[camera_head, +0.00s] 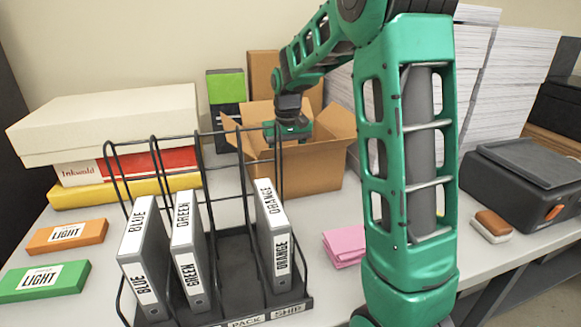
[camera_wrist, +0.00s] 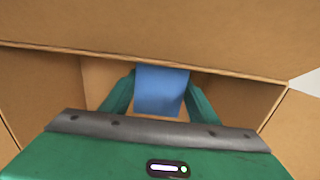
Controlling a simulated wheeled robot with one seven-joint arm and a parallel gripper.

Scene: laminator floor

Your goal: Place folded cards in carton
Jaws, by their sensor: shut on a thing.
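An open brown carton (camera_head: 310,166) stands behind the black wire rack in the head view, with its flaps spread. My gripper (camera_head: 288,130) is at the carton's opening, and its tips are hidden in the head view. In the wrist view my gripper (camera_wrist: 160,95) is shut on a blue folded card (camera_wrist: 161,90), with brown carton walls (camera_wrist: 45,85) around it. I cannot tell whether the blue card touches the carton floor. A pink stack of folded cards (camera_head: 344,246) lies on the table to the right of the rack.
A wire rack (camera_head: 112,190) with grey binders labelled BLUE, GREEN and ORANGE stands in front of the carton. Orange (camera_head: 67,236) and green (camera_head: 44,281) LIGHT boxes lie at left. A black machine (camera_head: 520,180) and paper stacks (camera_head: 497,70) stand at right.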

